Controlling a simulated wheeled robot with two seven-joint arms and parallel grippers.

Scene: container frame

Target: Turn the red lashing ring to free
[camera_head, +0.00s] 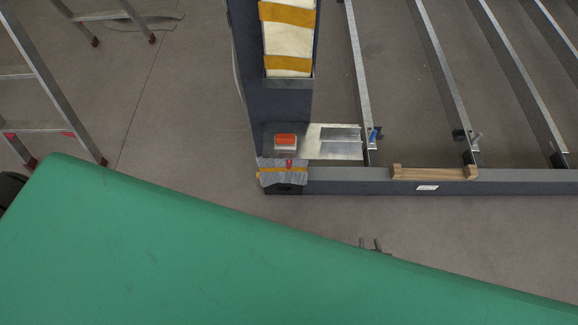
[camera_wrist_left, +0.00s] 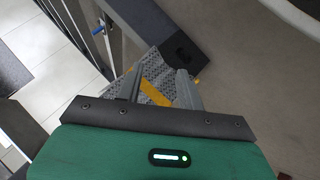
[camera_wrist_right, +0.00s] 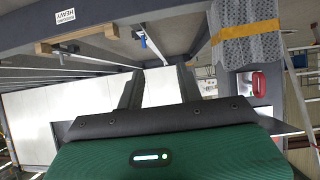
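In the head view, an orange-red piece (camera_head: 286,139) sits on a pale base at the frame's corner, and a smaller red piece (camera_head: 289,163) lies just below. I cannot tell which is the lashing ring. In the right wrist view, a red handle-like piece (camera_wrist_right: 258,85) shows right of my right gripper (camera_wrist_right: 158,82), which is open and empty. That gripper's fingertips (camera_head: 370,244) peek past my green cover, below the frame and apart from it. My left gripper (camera_wrist_left: 157,84) is open in its wrist view, with grey mesh (camera_wrist_left: 164,72) and a yellow strip beyond; it is not visible in the head view.
The dark frame beam (camera_head: 340,182) runs along the frame's near side, with a wooden piece (camera_head: 434,173) on it. A blue fitting (camera_head: 373,135) stands at the first rail. A ladder (camera_head: 45,80) stands at left. Bare floor (camera_head: 190,110) lies between ladder and frame.

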